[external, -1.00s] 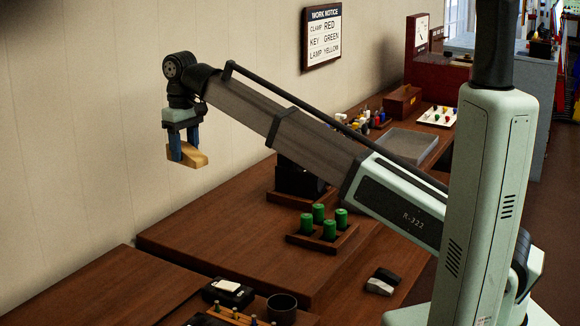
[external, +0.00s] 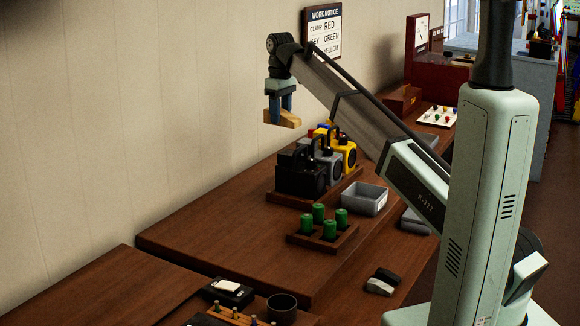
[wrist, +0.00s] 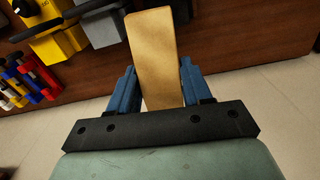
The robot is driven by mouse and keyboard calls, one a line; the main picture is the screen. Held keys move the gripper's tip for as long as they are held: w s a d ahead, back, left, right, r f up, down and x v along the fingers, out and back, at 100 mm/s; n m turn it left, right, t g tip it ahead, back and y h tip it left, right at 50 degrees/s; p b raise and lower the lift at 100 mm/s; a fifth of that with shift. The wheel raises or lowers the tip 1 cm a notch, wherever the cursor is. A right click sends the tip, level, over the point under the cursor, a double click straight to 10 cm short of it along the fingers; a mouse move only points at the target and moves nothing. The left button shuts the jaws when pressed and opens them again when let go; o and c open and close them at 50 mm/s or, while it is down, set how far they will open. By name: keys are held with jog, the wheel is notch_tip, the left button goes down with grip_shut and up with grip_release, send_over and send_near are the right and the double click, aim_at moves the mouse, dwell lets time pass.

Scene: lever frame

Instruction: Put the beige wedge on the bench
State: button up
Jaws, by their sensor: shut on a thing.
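The beige wedge (external: 283,118) is held up in the air, near the wall and above the back of the bench (external: 215,238). My gripper (external: 279,108) is shut on it, with blue fingers on either side. In the wrist view the wedge (wrist: 155,60) stands out between the two blue fingers of my gripper (wrist: 158,88), and its far end extends past the fingertips. The wedge is clear of the bench top.
Black, grey and yellow devices (external: 320,165) stand in a wooden tray behind the green cylinders (external: 319,220) in their holder. A grey bin (external: 364,198) is to their right. Two small wedge-like blocks (external: 382,281) lie near the front edge. The bench's left part is bare.

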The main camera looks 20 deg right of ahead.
jog(key=w+d, duration=0.3)
jog(key=d, duration=1.5)
jog(key=w+d, duration=0.4)
jog(key=d, duration=1.5)
jog(key=shift+d+n, duration=0.15)
jog(key=shift+n, duration=0.25)
jog(key=f, duration=1)
jog(key=shift+s+d, duration=0.15)
jog(key=shift+d, duration=0.15)
jog(key=shift+f, duration=5.55)
jog(key=shift+f, duration=0.15)
jog(key=o, duration=1.1)
notch_tip(320, 180, up, 12)
jog(key=shift+r, duration=0.2)
